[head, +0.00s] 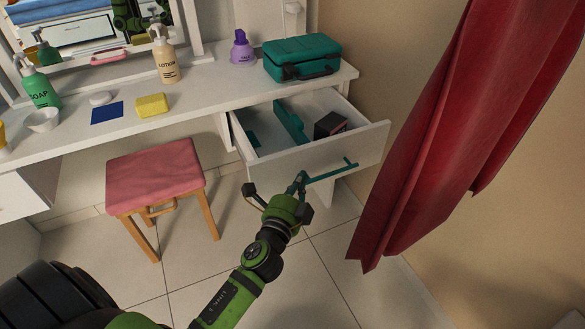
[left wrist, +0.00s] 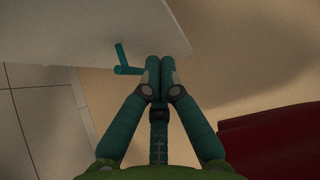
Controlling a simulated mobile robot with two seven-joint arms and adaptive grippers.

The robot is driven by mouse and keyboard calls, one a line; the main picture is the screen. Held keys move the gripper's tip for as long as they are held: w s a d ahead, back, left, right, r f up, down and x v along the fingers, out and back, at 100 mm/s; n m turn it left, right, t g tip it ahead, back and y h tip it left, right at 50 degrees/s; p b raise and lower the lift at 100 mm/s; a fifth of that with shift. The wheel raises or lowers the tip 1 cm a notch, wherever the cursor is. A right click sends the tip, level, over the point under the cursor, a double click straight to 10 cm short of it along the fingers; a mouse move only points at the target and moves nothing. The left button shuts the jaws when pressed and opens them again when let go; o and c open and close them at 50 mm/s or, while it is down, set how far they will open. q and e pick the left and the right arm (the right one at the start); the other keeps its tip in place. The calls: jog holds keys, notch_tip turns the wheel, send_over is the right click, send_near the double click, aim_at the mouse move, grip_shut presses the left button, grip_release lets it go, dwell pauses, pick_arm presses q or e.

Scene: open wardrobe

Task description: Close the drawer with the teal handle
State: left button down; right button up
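The white drawer (head: 318,152) under the dressing table stands pulled out, with its inside showing. Its teal bar handle (head: 330,174) is on the front panel; one end of it also shows in the left wrist view (left wrist: 125,69), just left of my fingertips. My left gripper (head: 301,180) is in front of the drawer at the left part of the handle. In the left wrist view its two teal fingers (left wrist: 160,75) lie together, shut. They hide part of the handle, so I cannot tell whether they touch it. My right gripper is not in view.
A teal case (head: 302,57) stands on the white tabletop (head: 200,97) above the drawer. A dark box (head: 330,124) lies inside the drawer. A pink stool (head: 155,175) is at left, and a red curtain (head: 440,120) hangs close at right. Floor between them is clear.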

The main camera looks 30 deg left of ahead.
aim_at(299, 158)
pick_arm(q)
jog(key=shift+w+a, duration=0.6)
jog(key=shift+a, duration=0.2)
jog(key=shift+w+a, duration=0.55)
jog(key=shift+a, duration=0.2)
